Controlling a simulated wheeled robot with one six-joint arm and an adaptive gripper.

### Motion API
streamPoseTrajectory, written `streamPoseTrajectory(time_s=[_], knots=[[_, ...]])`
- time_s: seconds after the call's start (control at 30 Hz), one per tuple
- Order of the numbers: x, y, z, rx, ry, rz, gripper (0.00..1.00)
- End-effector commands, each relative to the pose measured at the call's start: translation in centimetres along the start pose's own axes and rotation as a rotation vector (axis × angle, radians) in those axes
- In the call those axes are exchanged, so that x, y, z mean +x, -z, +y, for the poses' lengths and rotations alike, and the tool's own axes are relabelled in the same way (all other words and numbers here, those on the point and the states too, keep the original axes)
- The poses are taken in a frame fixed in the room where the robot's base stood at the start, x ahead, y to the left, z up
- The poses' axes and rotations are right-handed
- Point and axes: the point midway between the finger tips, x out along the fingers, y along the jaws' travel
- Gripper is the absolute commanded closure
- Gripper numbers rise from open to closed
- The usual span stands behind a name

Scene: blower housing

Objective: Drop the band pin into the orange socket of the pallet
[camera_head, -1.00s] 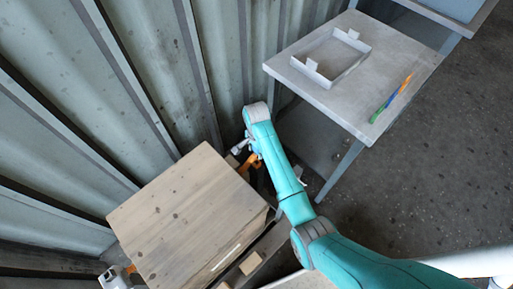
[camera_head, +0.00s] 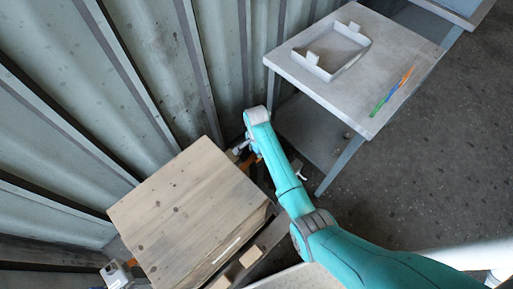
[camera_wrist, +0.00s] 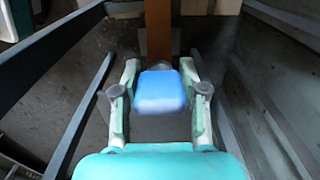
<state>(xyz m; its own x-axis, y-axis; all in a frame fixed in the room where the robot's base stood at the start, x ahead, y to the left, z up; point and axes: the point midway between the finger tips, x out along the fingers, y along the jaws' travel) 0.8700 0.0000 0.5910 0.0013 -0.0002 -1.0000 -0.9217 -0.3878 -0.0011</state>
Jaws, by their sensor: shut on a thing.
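My gripper (camera_wrist: 160,72) points downward between the wooden box and the grey table. Its two fingers are closed on a piece with a blue, rounded-square end (camera_wrist: 160,92) and a darker part beyond it. This looks like the band pin, but no band can be made out. In the head view my gripper (camera_head: 244,150) shows small at the arm's end, partly hidden by the arm, and the held piece cannot be made out. An orange-brown bar (camera_wrist: 158,30) lies beyond the fingers in the wrist view. I cannot identify the pallet or its orange socket.
The grey table (camera_head: 385,60) holds a shallow pale tray (camera_head: 331,50) and a thin green, blue and orange strip (camera_head: 393,91). A wooden box (camera_head: 185,210) stands left of my arm, small wooden blocks (camera_head: 250,257) near it. A corrugated wall (camera_head: 140,80) closes the back.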

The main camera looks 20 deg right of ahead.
Motion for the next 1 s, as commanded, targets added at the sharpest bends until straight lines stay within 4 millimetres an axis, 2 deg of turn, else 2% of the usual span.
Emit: streamPoseTrajectory(time_s=[0.53, 1.0], knots=[[2.7, 0.0, 0.0, 0.0, -0.001, -0.001, 0.94], [3.3, 0.0, 0.0, 0.0, 0.0, 0.0, 0.94]])
